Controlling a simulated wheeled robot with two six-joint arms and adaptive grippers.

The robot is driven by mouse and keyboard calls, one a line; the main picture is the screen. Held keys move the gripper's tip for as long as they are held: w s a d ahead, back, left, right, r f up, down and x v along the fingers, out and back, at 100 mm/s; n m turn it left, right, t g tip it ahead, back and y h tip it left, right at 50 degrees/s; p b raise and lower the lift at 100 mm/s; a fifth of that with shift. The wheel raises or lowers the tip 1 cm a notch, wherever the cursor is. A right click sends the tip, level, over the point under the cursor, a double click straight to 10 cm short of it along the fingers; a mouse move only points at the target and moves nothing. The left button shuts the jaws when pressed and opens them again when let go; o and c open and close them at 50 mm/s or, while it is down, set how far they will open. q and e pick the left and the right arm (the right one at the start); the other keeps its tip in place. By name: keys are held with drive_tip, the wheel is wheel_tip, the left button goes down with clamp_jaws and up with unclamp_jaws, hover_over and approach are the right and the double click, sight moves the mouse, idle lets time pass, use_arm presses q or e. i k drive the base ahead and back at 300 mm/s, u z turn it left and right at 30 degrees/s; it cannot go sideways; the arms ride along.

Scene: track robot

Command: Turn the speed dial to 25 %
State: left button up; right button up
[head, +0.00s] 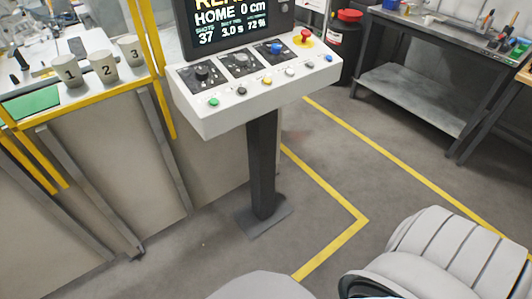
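A white control console (205,122) stands on a dark post. Its sloped top carries three dials on dark plates: a black dial (202,73) at left, a grey dial (240,59) in the middle and a blue dial (276,47) at right. The dial labels are too small to read, so I cannot tell which is the speed dial. The screen (235,20) above reads HOME 0 cm, 37 shots, 3.0 s and 72 %; its top is cut off. Neither gripper is in view, and nothing touches the dials.
A red mushroom button (304,36) sits at the panel's right end. Several small buttons, including a green one (213,102), line the front edge. A yellow-framed bench with numbered cups (104,68) stands left. A metal workbench (420,98) stands right. Floor before the post is clear.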

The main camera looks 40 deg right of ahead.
sight(275, 49)
drive_tip(key=z, duration=3.35)
drive_tip(key=k, duration=0.8)
drive_tip(key=u, duration=1.05)
drive_tip(key=i, duration=0.5)
drive_tip(key=z, duration=0.05)
